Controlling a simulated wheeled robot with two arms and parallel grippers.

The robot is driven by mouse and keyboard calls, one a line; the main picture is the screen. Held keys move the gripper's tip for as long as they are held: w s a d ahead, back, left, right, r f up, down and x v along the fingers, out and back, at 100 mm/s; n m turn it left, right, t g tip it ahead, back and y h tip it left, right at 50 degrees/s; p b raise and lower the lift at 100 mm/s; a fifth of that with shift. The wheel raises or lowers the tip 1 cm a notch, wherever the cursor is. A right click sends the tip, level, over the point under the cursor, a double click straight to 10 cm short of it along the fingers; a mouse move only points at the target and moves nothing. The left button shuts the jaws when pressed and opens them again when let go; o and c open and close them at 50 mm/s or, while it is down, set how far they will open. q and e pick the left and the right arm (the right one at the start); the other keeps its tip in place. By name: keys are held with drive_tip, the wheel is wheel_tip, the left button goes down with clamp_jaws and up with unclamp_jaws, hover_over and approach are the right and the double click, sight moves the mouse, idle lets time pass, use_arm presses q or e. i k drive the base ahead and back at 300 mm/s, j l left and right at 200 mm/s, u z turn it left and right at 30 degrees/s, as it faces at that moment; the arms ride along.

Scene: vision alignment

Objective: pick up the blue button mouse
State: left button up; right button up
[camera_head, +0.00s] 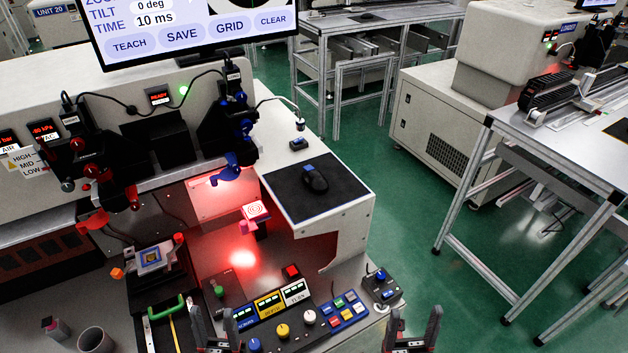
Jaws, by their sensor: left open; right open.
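A black mouse (315,179) with a blue button part lies on a dark pad (296,200) on the white side surface of the machine, right of centre. My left gripper (215,322) is at the bottom edge, in front of the control panel, its two fingers apart and empty. My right gripper (413,325) is at the bottom right, its fingers also apart and empty. Both grippers are well below the mouse in the picture and apart from it. The lower parts of both grippers are cut off by the frame.
A control panel (285,316) with coloured knobs and buttons lies between the grippers and the pad. A small joystick box (382,287) stands near its right end. A red-lit camera station (255,212) is left of the pad. A grey cup (95,340) stands bottom left.

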sight(314, 179)
drive_tip(key=i+l+u, duration=0.15)
drive_tip(key=l+u, duration=0.35)
drive_tip(key=l, duration=0.75)
drive_tip(key=l+u, duration=0.45)
drive_tip(key=l, duration=0.75)
drive_tip(key=i+j, duration=0.25)
drive_tip(key=j, duration=0.2)
